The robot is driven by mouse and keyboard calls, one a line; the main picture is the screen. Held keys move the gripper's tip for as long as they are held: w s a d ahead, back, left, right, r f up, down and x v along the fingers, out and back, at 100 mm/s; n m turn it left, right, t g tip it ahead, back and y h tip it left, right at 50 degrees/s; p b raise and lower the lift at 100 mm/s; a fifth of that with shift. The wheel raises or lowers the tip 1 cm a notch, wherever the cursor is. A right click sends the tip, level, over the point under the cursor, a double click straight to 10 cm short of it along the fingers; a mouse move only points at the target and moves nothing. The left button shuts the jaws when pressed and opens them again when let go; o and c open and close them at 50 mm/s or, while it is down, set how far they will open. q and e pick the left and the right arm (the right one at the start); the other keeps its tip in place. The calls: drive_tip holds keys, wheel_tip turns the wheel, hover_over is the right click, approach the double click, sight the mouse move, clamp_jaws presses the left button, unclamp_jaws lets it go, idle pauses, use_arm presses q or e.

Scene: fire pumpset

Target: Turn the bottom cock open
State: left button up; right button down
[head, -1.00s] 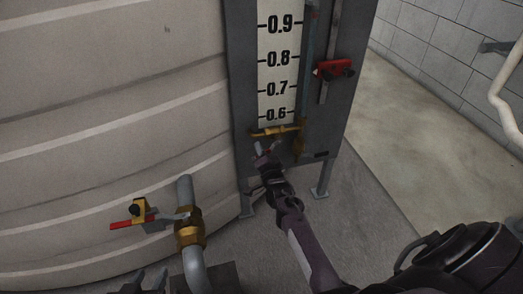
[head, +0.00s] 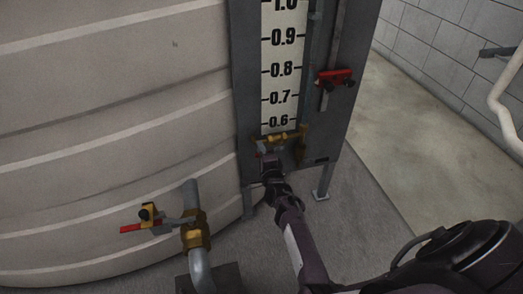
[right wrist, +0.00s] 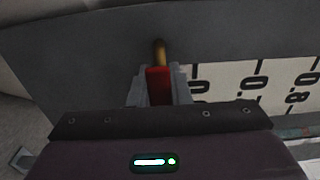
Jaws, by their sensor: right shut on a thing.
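The bottom cock (head: 271,139) is a small brass valve at the foot of the level gauge, just under the 0.6 mark. Its red handle (right wrist: 158,85) shows in the right wrist view between my right gripper's grey fingers, with a brass end (right wrist: 159,52) beyond it. My right gripper (head: 268,157) is shut on this handle, in front of the grey gauge panel. In the head view the gripper hides most of the handle. My left gripper is not in view.
The scale board (head: 281,70) stands above the cock on a grey panel (head: 340,100) with a red clamp-like part (head: 334,77). A ribbed tank (head: 110,100) fills the left. A pipe with a brass valve (head: 195,230) and red lever (head: 140,228) stands front left. Floor at right is clear.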

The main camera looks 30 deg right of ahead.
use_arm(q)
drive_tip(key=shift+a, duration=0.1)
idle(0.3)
use_arm(e)
drive_tip(key=c, duration=1.3)
unclamp_jaws()
drive_tip(key=shift+c, duration=0.2)
